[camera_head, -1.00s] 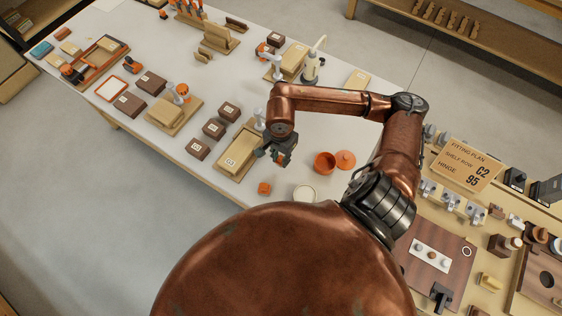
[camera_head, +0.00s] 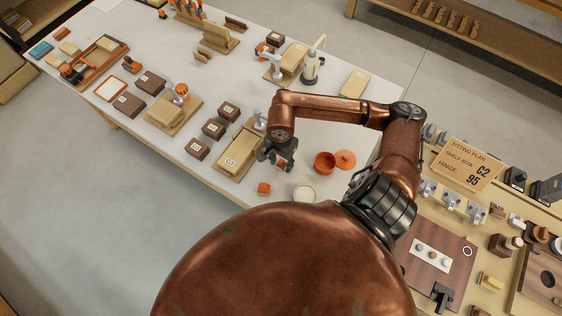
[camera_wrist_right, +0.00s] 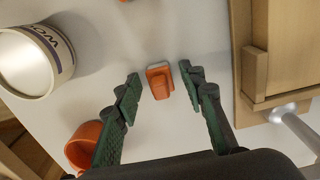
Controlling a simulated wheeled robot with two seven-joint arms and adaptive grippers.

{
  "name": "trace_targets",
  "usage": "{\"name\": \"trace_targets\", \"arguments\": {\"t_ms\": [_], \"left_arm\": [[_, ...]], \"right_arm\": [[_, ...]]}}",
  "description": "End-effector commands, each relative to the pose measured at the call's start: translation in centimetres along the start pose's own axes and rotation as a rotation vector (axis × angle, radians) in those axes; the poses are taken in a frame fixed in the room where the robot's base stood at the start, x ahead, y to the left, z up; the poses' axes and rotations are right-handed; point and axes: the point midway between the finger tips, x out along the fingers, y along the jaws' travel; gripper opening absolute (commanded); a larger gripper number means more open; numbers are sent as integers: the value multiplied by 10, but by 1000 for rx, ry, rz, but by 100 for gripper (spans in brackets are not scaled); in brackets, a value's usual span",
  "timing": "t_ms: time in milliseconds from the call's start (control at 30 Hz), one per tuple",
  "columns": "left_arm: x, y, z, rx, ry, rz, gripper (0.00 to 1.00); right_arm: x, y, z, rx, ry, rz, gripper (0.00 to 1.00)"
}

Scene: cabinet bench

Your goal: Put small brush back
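My right gripper (camera_head: 281,164) is over the white bench, between the tan C3 box and the orange pot. In the right wrist view the gripper (camera_wrist_right: 158,88) is open, its green-black fingers apart. A small orange piece with a pale edge (camera_wrist_right: 160,84) lies between and just beyond the fingertips, apart from both. It looks like the small brush, but I cannot be sure. In the head view it is mostly hidden by the gripper. My left gripper is not in view.
The tan C3 box (camera_head: 232,160) stands left of the gripper. A small orange block (camera_head: 264,188) lies near the bench edge.

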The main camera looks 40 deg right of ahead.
Motion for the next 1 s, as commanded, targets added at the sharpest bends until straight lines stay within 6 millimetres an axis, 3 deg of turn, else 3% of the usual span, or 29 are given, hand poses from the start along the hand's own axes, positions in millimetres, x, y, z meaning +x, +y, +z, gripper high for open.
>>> {"name": "trace_targets", "arguments": {"t_ms": [267,700,1000], "left_arm": [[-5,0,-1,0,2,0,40],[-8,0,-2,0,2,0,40],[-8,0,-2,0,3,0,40]], "right_arm": [[-6,0,0,0,0,-1,37],[-91,-1,-1,-1,3,-4,37],[-122,0,0,0,0,-1,37]]}}
